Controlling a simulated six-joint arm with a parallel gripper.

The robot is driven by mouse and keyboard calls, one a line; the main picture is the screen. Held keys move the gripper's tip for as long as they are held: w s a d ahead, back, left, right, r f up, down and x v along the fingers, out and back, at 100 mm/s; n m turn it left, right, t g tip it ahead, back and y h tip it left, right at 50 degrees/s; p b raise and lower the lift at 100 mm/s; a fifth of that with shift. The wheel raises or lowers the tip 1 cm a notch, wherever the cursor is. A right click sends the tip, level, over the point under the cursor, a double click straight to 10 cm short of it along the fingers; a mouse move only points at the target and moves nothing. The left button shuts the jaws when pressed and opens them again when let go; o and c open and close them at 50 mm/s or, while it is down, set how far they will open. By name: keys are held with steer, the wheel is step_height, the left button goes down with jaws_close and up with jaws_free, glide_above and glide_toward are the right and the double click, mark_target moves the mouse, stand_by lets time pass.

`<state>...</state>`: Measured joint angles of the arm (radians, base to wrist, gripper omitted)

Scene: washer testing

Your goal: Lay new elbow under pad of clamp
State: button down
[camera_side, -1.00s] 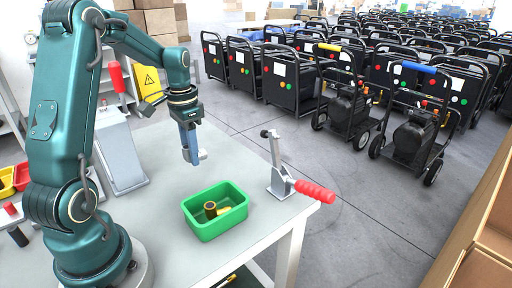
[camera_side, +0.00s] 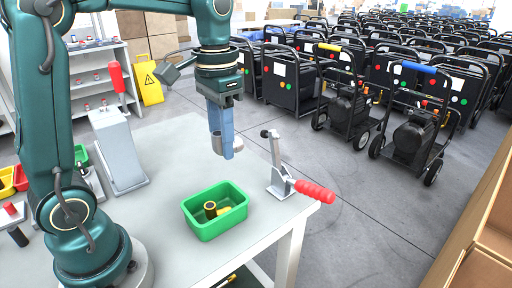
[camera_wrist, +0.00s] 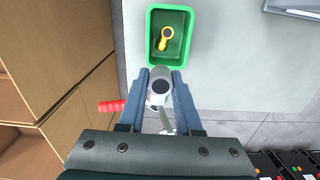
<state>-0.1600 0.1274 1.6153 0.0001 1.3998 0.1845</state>
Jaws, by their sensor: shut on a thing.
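My gripper (camera_side: 226,148) points down above the table, left of the clamp. It is shut on a light grey elbow (camera_side: 237,145), which also shows between the fingertips in the wrist view (camera_wrist: 160,80), its round dark opening facing the camera. The toggle clamp (camera_side: 279,180) stands at the table's right corner. Its arm is raised, with the pad (camera_side: 268,133) high up, and its red handle (camera_side: 315,191) sticks out over the table edge. In the wrist view the elbow and fingers partly hide the clamp; the red handle (camera_wrist: 111,106) shows at left.
A grey angled stand (camera_side: 119,150) with a red-handled lever is further left. Cardboard boxes (camera_wrist: 65,50) lie beyond the table edge. The table between is clear.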

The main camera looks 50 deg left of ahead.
steer(key=shift+w+m, duration=0.2)
steer(key=shift+m, duration=0.1)
steer(key=w+a+f+m, duration=0.15)
steer(key=a+f, duration=0.25)
steer(key=a, duration=0.4)
steer(key=n, duration=0.2)
glide_above(196, 184)
step_height(196, 184, down, 3)
steer(key=shift+r, duration=0.15)
step_height(196, 184, down, 10)
steer(key=shift+r, duration=0.2)
steer(key=shift+f, duration=0.2)
steer(key=c, duration=0.6)
jaws_free()
